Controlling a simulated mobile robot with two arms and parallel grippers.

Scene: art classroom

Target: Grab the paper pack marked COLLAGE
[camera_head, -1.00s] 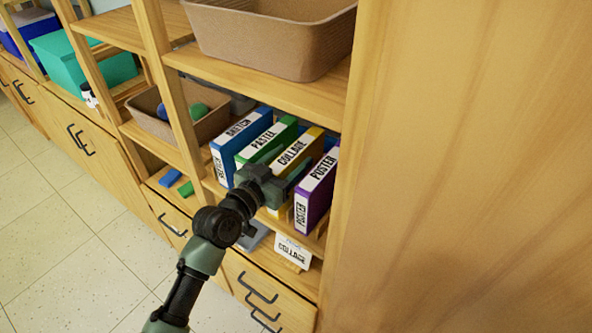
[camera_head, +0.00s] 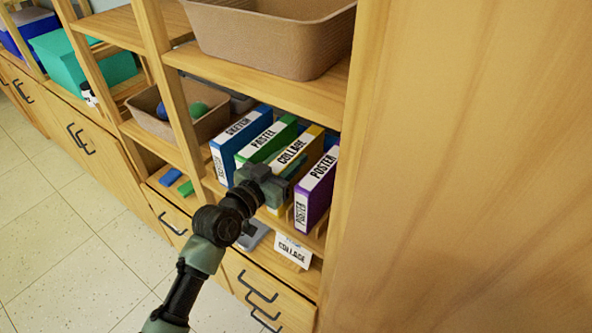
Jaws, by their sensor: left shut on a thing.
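The yellow paper pack marked COLLAGE (camera_head: 293,150) stands upright in a row on the lower shelf, between the green PASTEL pack (camera_head: 268,138) and the purple POSTER pack (camera_head: 318,187). My left gripper (camera_head: 283,188) is at the front of the COLLAGE pack and is shut on it. The gripper and wrist hide most of the pack's front face and the contact; its labelled top edge shows. The blue SKETCH pack (camera_head: 240,137) stands at the row's left end. My right gripper is not in view.
A shelf board and a brown bin (camera_head: 275,40) overhang the packs. A tall wooden side panel (camera_head: 455,170) closes off the right. A COLLAGE card (camera_head: 292,251) hangs below the shelf front. Wooden dividers stand between packs. Open floor (camera_head: 60,240) lies at left.

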